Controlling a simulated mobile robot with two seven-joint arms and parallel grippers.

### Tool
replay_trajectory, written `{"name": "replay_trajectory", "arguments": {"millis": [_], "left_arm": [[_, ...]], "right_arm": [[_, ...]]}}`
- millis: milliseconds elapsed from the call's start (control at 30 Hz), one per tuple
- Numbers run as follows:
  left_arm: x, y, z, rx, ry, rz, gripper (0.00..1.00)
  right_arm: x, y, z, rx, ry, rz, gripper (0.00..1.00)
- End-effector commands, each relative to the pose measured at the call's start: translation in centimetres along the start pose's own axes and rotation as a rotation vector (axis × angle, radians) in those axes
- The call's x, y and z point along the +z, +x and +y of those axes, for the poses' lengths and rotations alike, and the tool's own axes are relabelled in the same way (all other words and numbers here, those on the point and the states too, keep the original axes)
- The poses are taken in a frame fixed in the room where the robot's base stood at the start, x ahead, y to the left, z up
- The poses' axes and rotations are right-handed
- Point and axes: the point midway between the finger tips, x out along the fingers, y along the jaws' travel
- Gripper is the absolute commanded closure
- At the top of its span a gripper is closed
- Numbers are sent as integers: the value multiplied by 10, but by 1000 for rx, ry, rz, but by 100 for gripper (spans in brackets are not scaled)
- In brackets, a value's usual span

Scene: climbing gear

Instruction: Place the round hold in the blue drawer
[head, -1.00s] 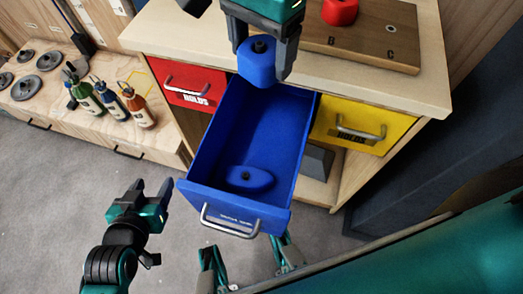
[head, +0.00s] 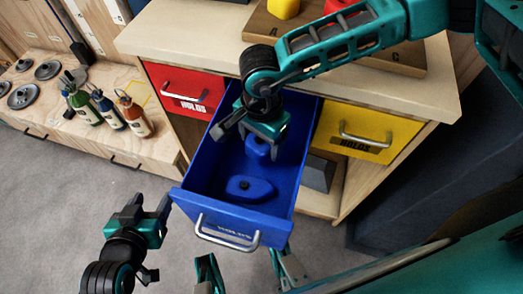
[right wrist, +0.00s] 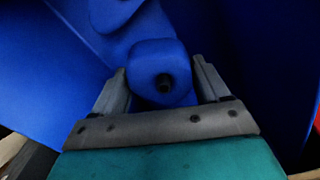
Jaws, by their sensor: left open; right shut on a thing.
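The round hold, a small blue block with a dark bolt hole, shows in the head view (head: 256,150) and in the right wrist view (right wrist: 152,55). My right gripper (head: 255,136) is shut on it from above, with one finger on each side. The hold is inside the open blue drawer (head: 272,231), towards its rear. I cannot tell whether it touches the drawer floor. A flatter, longer blue hold (head: 248,188) lies on the floor near the drawer front. My left gripper (head: 138,212) is open and empty, left of the drawer.
The red drawer (head: 186,92) and yellow drawer (head: 352,132) are closed on either side. A wooden board with a yellow hold (head: 284,8) and a red hold (head: 338,5) lies on the worktop. Bottles (head: 105,110) stand on the low bench at left.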

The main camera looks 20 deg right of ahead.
Motion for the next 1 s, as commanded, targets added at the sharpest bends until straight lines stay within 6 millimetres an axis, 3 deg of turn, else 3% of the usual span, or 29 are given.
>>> {"name": "replay_trajectory", "arguments": {"millis": [167,400,800,833,1000], "left_arm": [[3,1,0,0,-2,-1,41],[8,6,1,0,-7,0,41],[12,8,1,0,-7,1,41],[11,7,1,0,-7,0,41],[10,7,1,-1,-7,0,41]], "right_arm": [[0,12,0,-1,0,1,62],[0,46,-1,-1,0,1,62],[0,52,0,-2,0,0,62],[0,51,0,-1,0,1,23],[0,50,0,-1,0,1,7]]}}
